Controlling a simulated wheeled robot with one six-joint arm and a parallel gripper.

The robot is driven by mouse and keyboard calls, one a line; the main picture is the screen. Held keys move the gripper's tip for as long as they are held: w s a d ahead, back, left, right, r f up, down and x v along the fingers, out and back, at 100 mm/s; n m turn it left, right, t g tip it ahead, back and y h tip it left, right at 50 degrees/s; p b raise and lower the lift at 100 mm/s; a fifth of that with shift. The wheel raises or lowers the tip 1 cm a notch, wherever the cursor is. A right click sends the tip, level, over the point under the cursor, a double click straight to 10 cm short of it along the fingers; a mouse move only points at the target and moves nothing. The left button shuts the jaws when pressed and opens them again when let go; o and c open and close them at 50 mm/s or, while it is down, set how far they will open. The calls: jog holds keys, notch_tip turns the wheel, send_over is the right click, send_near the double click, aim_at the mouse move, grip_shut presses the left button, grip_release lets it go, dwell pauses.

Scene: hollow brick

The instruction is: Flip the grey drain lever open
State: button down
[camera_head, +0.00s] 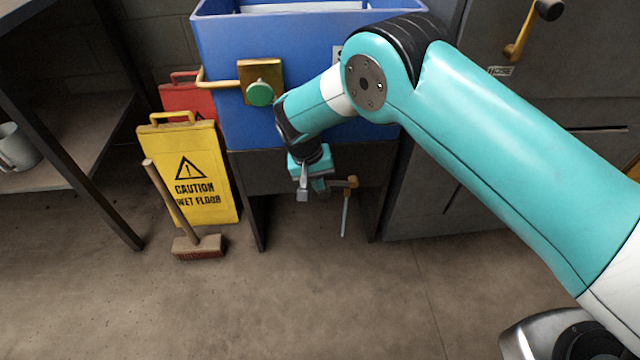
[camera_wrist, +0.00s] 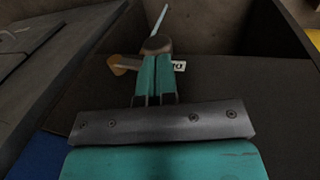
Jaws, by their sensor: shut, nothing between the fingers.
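The grey drain lever (camera_head: 345,215) hangs down, nearly vertical, from a brass valve (camera_head: 346,183) under the blue tank. In the wrist view the lever (camera_wrist: 161,19) runs up and away from the valve's brass end (camera_wrist: 156,45). My gripper (camera_head: 322,186) is just left of the valve in the head view. In the wrist view its two teal fingers (camera_wrist: 156,60) are shut together with nothing between them. Their tips overlap the near side of the brass part; I cannot tell whether they touch. The lever is beyond the tips.
The blue tank (camera_head: 225,70) stands on a dark stand, with a green knob (camera_head: 260,94) on its front. A yellow caution sign (camera_head: 212,190) and a brush (camera_head: 198,246) stand to the left. Grey cabinets (camera_head: 440,170) are to the right. The floor in front is clear.

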jog(key=shift+a+f+b, duration=0.3)
jog(key=shift+a+f, duration=0.05)
jog(key=shift+f, duration=0.45)
jog(key=shift+s, duration=0.1)
